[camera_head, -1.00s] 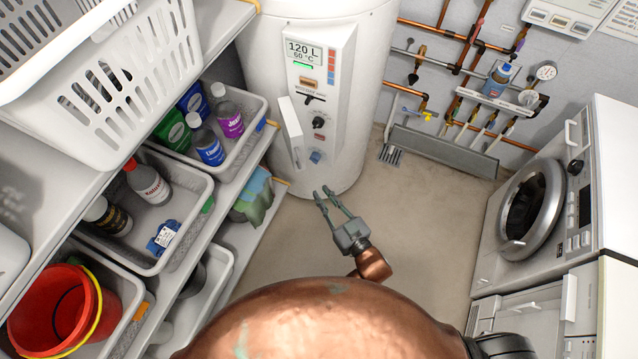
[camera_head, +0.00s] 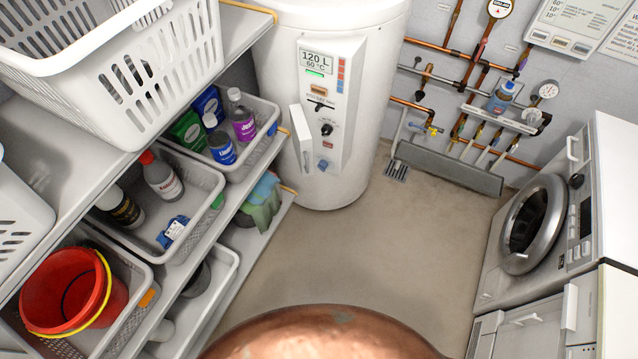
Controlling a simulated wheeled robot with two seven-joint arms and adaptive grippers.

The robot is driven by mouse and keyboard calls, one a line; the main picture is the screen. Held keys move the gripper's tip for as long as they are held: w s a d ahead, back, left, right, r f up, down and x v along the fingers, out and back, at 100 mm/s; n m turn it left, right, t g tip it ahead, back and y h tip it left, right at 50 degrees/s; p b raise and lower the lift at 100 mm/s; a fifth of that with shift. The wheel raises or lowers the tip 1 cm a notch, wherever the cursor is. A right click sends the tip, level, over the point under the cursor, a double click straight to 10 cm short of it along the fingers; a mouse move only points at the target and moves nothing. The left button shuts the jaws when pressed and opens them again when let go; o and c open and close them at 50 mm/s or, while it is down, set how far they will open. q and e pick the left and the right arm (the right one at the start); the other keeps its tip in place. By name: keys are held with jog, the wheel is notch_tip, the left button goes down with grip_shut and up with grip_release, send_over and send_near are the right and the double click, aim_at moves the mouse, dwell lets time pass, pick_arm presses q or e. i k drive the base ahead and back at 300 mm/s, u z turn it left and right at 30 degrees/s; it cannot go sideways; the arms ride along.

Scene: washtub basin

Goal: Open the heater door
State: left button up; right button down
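The white heater (camera_head: 280,100) stands upright at the back centre. Its control panel (camera_head: 345,95) shows a "120 L 60 °C" display, a switch and a black knob. A narrow white door (camera_head: 302,140) on the left of the panel's lower half appears to stand out from the panel, partly open; its exact angle is hard to tell. Neither of my grippers is in view, and nothing touches the door.
Shelves at left hold a white basket (camera_head: 150,70), trays of bottles and a red bucket (camera_head: 65,298). Copper pipes (camera_head: 440,90) run along the back wall. A washing machine (camera_head: 590,190) stands at right. The floor (camera_head: 400,250) before the heater is clear.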

aim_at(302, 138)
jog(key=k, duration=0.25)
jog(key=z, duration=0.95)
jog(key=i, duration=0.65)
jog(key=u, duration=1.7)
